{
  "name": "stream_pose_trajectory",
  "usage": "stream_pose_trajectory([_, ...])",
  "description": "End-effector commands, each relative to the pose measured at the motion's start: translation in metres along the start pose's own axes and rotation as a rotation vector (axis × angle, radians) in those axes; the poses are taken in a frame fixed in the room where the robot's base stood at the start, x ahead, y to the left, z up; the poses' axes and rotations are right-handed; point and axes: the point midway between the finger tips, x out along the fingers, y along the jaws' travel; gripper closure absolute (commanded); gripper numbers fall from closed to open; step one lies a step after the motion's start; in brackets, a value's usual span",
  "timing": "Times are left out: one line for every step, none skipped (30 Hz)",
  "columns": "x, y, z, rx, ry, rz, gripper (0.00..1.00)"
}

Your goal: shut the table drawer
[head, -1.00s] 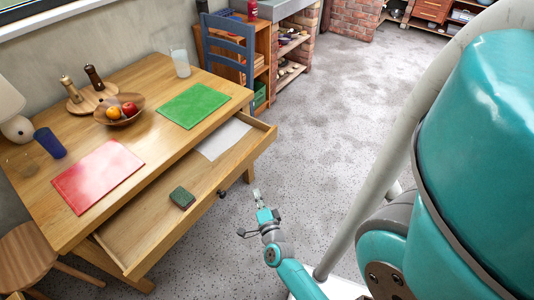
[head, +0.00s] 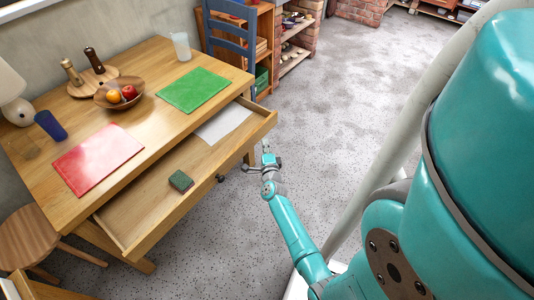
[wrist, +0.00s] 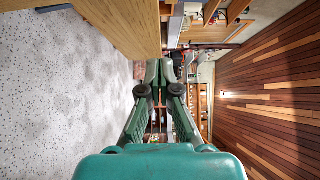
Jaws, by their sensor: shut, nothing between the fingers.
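The table drawer (head: 150,207) is pulled well out from the wooden table (head: 135,143). It holds a small dark green box (head: 180,181) and a white sheet (head: 222,125). A dark handle (head: 220,178) shows at the drawer front. My gripper (head: 266,147) is shut and empty, just outside the right part of the drawer front. In the wrist view, my closed fingers (wrist: 160,70) are beside the wooden drawer front (wrist: 122,25), which fills the upper left, with the handle (wrist: 54,8) at the top. I cannot tell whether they touch the front.
On the table are a red mat (head: 98,158), a green mat (head: 192,89), a fruit bowl (head: 119,93), a blue cup (head: 50,125) and a jug (head: 181,46). A blue chair (head: 228,42) stands behind the right end, a stool (head: 25,238) at left. Floor (head: 350,110) right is clear.

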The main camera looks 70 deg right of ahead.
Motion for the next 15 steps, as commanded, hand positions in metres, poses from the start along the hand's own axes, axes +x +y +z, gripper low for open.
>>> stream_pose_trajectory([0.009,-0.001,0.0,-0.002,0.001,-0.001,1.0])
stream_pose_trajectory([0.013,-0.001,0.002,-0.001,-0.001,-0.001,1.0])
stream_pose_trajectory([0.017,-0.001,0.009,0.001,-0.003,-0.001,1.0])
stream_pose_trajectory([0.019,0.0,0.012,0.0,-0.003,0.0,1.0])
stream_pose_trajectory([0.022,-0.001,0.014,0.001,-0.002,-0.001,1.0])
stream_pose_trajectory([0.026,-0.001,0.018,0.0,-0.002,0.0,1.0])
stream_pose_trajectory([0.028,0.0,0.02,-0.001,-0.002,0.0,1.0])
stream_pose_trajectory([0.029,0.0,0.022,-0.001,-0.002,0.001,1.0])
stream_pose_trajectory([0.032,0.0,0.024,0.0,-0.002,0.0,1.0])
stream_pose_trajectory([0.033,-0.001,0.025,0.0,-0.001,-0.001,1.0])
stream_pose_trajectory([0.034,0.0,0.026,0.0,-0.001,-0.001,1.0])
stream_pose_trajectory([0.035,0.0,0.027,-0.001,-0.001,0.0,1.0])
stream_pose_trajectory([0.035,0.0,0.028,-0.002,0.0,0.0,1.0])
stream_pose_trajectory([0.036,0.0,0.028,-0.002,0.0,0.001,1.0])
stream_pose_trajectory([0.036,0.0,0.028,-0.002,0.0,0.001,1.0])
